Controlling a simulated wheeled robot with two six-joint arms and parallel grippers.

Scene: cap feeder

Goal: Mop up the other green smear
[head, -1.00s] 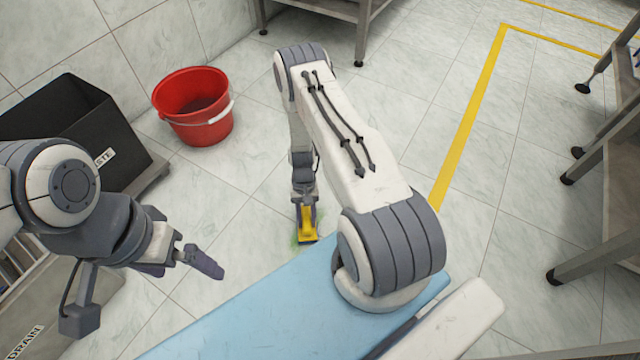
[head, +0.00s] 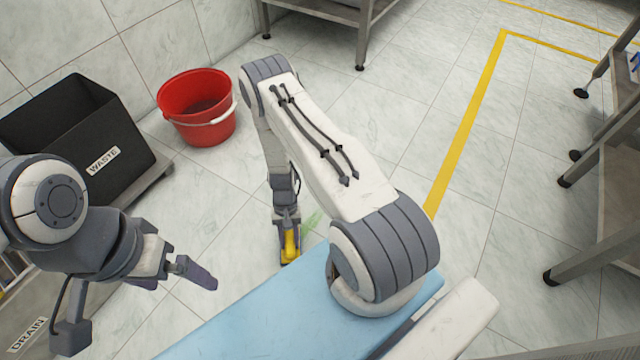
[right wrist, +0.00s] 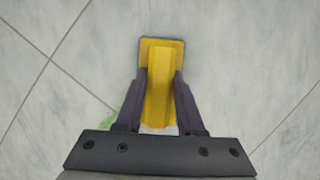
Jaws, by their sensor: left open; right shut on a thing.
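A green smear (head: 312,219) is on the floor tiles, just right of my right gripper in the head view. Part of it also shows in the right wrist view (right wrist: 112,118), to the left of the gripper's fingers. My right gripper (head: 289,240) is shut on the handle of a yellow scrubber (right wrist: 160,80). The scrubber's flat base is down at the floor, beside the smear; whether it touches the tiles I cannot tell. The scrubber also shows in the head view (head: 290,245). My left gripper (head: 180,276) is open and empty over the floor at the left.
A red bucket (head: 197,122) stands on the floor behind. A black waste bin (head: 120,150) is left of it. A steel table (head: 318,14) stands at the back, more steel frames at the right. A yellow floor line (head: 468,120) runs between; the floor there is clear.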

